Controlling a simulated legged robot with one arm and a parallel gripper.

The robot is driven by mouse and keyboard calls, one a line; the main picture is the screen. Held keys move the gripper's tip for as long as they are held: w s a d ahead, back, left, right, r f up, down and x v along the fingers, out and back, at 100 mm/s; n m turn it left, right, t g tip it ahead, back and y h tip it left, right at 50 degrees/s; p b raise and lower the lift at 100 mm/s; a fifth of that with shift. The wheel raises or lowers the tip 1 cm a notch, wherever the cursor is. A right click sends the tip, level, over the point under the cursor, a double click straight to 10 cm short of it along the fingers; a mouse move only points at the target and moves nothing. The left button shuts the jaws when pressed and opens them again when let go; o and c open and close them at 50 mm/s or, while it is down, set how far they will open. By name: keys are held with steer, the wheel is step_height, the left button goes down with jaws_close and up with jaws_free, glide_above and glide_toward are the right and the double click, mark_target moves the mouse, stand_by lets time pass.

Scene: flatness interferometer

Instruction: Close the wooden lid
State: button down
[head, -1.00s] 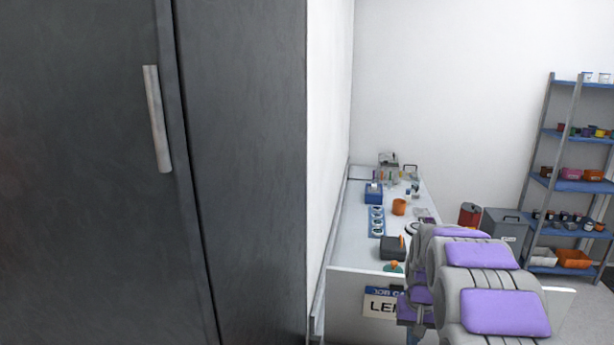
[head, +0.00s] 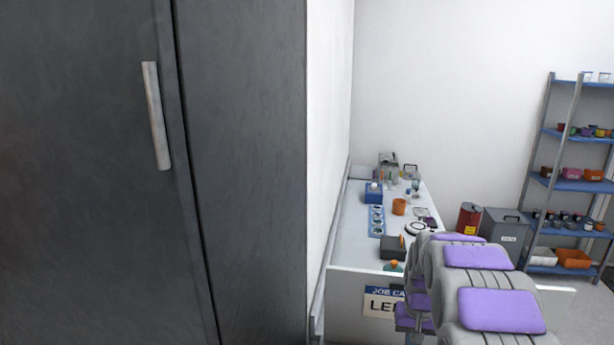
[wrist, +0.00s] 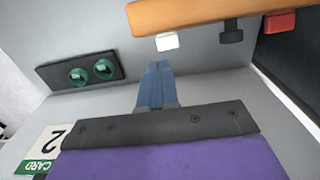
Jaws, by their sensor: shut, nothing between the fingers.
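A light-brown wooden board (wrist: 205,14) runs across the top of the wrist view; it looks like the wooden lid, seen only in part. A small white block (wrist: 167,42) shows at its lower edge. My gripper (wrist: 155,68) has its blue fingers together, with nothing between them. Its tips point toward the board and lie below the white block in the picture, apparently apart from it. In the head view my arm hides its own end, and I cannot make out the lid there.
A dark panel with two green round parts (wrist: 81,72) is left of my fingers. A red part (wrist: 280,22) is at upper right. The bench (head: 350,240) holds several small items. A dark cabinet (head: 90,200) fills the left; shelves (head: 570,187) stand right.

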steer(key=shift+f, duration=0.8)
steer(key=shift+r, duration=0.15)
step_height(320, 180, up, 10)
steer(key=w+p, duration=0.2)
steer(key=p, duration=0.2)
steer(key=shift+d, duration=0.2)
stand_by(0.8)
stand_by(0.7)
